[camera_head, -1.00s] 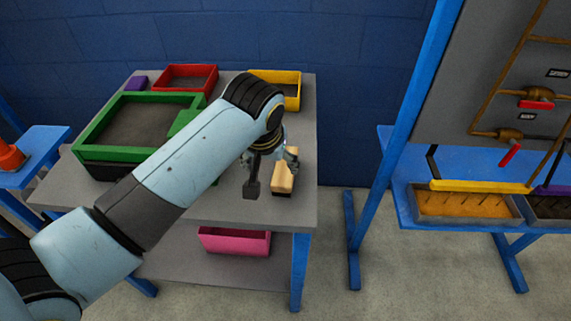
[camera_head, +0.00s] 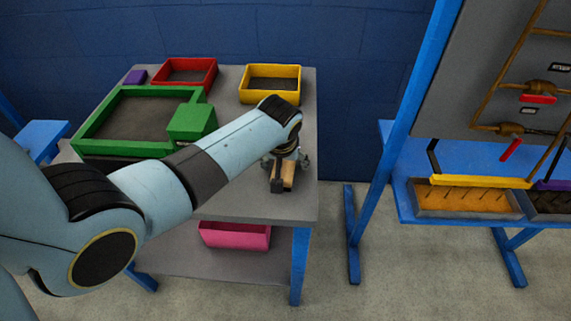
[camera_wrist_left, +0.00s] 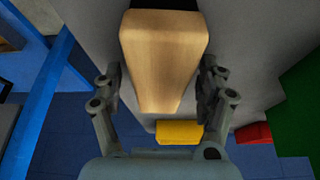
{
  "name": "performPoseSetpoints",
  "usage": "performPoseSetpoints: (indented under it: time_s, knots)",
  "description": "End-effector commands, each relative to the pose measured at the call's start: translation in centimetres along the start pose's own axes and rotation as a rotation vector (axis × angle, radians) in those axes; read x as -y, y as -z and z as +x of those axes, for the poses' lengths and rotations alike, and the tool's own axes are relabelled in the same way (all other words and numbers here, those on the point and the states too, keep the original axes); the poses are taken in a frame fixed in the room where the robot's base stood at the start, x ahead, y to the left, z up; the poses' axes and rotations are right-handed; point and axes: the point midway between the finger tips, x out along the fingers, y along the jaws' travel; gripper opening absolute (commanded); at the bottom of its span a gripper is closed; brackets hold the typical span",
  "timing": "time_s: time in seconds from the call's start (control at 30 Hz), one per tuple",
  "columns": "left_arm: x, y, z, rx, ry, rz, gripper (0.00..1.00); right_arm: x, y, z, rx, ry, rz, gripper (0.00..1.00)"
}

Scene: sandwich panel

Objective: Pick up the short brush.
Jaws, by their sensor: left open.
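A light wooden block-shaped piece (camera_head: 289,175), which I take to be the short brush, is at the right front part of the grey table. No bristles show. My left gripper (camera_head: 287,163) is at it and partly covers it from above. In the left wrist view the wooden piece (camera_wrist_left: 162,50) lies lengthwise between the two fingers of my left gripper (camera_wrist_left: 162,80). The fingers are apart, one on each side, with small gaps visible. My right gripper is in neither view.
On the table (camera_head: 235,203) are a green-framed tray (camera_head: 100,117) with a green block (camera_head: 192,121), a red bin (camera_head: 212,75), a yellow bin (camera_head: 270,98) and a purple block (camera_head: 136,76). A pink bin (camera_head: 235,238) is on the lower shelf. A blue-framed panel stand (camera_head: 395,130) stands right.

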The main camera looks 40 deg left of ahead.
Motion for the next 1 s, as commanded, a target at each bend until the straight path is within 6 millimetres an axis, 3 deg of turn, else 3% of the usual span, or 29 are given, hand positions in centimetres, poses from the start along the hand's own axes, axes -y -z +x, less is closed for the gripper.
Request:
performPoseSetpoints:
  time_s: [0.27, 0.73, 1.0]
  knots:
    - [-0.01, 0.07, 0.18, -0.002, -0.001, 0.0, 0.72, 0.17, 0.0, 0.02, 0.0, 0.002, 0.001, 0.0]
    - [0.0, 0.05, 0.16, -0.001, -0.001, 0.0, 0.12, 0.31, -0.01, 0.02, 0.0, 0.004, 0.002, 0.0]
    - [-0.01, 0.14, 0.01, -0.002, -0.001, 0.0, 0.12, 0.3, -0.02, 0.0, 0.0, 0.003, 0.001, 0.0]
